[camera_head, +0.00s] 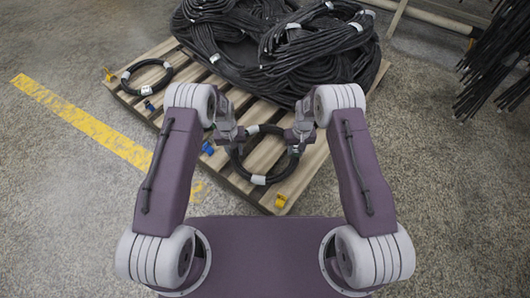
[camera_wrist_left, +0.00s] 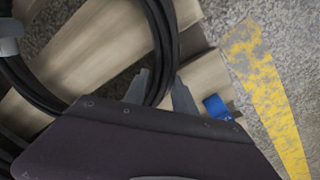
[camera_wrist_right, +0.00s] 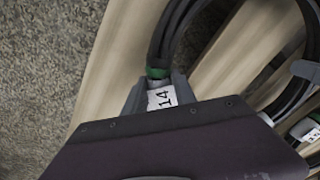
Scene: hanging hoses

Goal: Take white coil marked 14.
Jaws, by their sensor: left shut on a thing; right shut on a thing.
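A black hose coil (camera_head: 281,176) with white bands hangs or rests between my two grippers at the pallet's front; contact with the slats is unclear. My left gripper (camera_head: 238,141) is shut on the left side of this coil, and the black hose (camera_wrist_left: 165,58) runs between its fingers (camera_wrist_left: 160,92) in the left wrist view. My right gripper (camera_head: 297,140) is shut on its right side. In the right wrist view a white tag marked 14 (camera_wrist_right: 160,98), with a green band (camera_wrist_right: 157,72) above it, sits between the fingers. The gripper bodies hide part of the coil.
A wooden pallet (camera_head: 262,152) lies below. A large heap of black hoses (camera_head: 320,60) fills its back. A smaller black coil (camera_head: 165,80) lies at its left. Dark hoses (camera_head: 490,70) hang at the far right. Floor with a yellow line (camera_head: 80,120) is free at left.

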